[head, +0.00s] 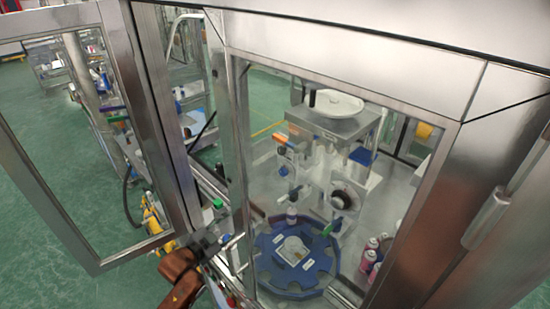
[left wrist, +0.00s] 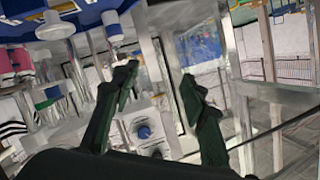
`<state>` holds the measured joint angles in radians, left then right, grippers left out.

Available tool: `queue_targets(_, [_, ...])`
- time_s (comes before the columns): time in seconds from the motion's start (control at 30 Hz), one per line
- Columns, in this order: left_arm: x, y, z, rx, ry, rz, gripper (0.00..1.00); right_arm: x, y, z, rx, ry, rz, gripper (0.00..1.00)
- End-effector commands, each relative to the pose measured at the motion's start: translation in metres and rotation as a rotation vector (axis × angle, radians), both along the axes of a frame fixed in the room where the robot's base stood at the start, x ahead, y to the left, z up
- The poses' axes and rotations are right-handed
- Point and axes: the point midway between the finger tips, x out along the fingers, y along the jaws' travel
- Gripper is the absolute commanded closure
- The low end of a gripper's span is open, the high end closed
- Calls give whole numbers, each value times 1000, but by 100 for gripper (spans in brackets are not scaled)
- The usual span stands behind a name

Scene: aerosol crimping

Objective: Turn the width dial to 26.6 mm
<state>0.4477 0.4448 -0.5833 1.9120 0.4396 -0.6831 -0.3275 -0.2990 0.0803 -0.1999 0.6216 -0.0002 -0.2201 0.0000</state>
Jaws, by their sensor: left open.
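A crimping machine (head: 338,125) with a pale round top plate stands behind the clear panel of a metal-framed enclosure in the head view. A dark round knob (head: 341,199) is on its front. It may be the width dial, but no scale or number is readable. My left gripper (left wrist: 158,75) shows two dark green fingers spread apart in the left wrist view, with nothing between them. In the head view my left arm comes in at the bottom, left of the enclosure's panel and apart from the knob. My right gripper is in neither view.
A blue round indexing table (head: 262,245) with notches sits below the machine. Pink and white cans (head: 369,258) stand to its right. Metal frame posts (head: 236,150) stand between the arm and the machine. An open framed door (head: 75,262) is at the left; green floor lies beyond.

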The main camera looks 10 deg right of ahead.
Motion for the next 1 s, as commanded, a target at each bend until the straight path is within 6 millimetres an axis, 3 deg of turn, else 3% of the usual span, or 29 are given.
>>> queue_targets(0.03, [10, -17, 33, 13, -72, -50, 59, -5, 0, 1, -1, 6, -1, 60])
queue_targets(0.2, [27, -65, 121, 43, -275, -191, 59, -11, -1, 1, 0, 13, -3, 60])
queue_targets(0.4, [33, -96, 195, 69, -442, -288, 59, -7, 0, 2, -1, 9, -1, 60])
queue_targets(0.6, [34, -108, 224, 76, -505, -323, 59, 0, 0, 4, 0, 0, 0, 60])
queue_targets(1.0, [64, -154, 228, 75, -509, -325, 59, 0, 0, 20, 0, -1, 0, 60])
